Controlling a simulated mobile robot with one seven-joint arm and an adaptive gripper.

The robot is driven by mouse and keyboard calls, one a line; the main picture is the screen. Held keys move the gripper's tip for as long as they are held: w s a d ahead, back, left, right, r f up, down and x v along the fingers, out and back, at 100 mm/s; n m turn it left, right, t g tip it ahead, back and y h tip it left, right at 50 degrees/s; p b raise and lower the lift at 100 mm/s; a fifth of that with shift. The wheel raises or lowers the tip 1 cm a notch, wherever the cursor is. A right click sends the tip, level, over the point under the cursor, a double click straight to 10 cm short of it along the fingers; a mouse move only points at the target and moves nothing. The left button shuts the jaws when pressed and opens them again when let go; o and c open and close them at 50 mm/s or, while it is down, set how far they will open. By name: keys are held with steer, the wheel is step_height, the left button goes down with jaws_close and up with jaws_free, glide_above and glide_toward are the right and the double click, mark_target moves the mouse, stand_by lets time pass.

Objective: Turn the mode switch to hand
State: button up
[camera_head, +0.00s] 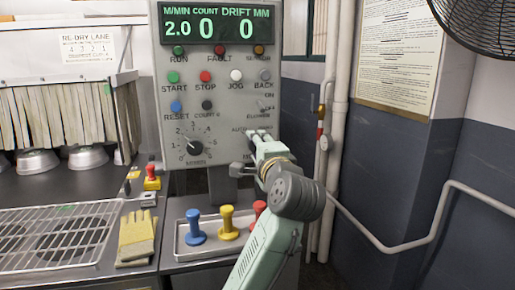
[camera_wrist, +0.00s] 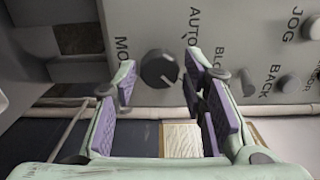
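The mode switch is a round black knob (camera_wrist: 158,68) on the grey control panel (camera_wrist: 255,30). In the wrist view the letters "MO" and "AUTO" show beside it. Its pointer direction is too small to tell. My gripper (camera_wrist: 161,84), with purple pads, is open, one finger on either side of the knob in the picture. I cannot tell whether the pads touch it. In the head view my gripper (camera_head: 258,137) is at the panel's lower right and hides the knob. The "HAND" label is not readable.
Above are several coloured buttons and a display (camera_head: 217,24). A dial (camera_head: 195,147) is to the left. Below stands a tray (camera_head: 184,255) with blue, yellow and red knobbed pieces. Yellow gloves (camera_head: 137,238) and a wire rack (camera_head: 50,215) lie left. A pipe (camera_head: 330,120) runs right.

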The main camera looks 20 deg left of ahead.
steer(key=shift+o, duration=1.1)
steer(key=v, duration=1.2)
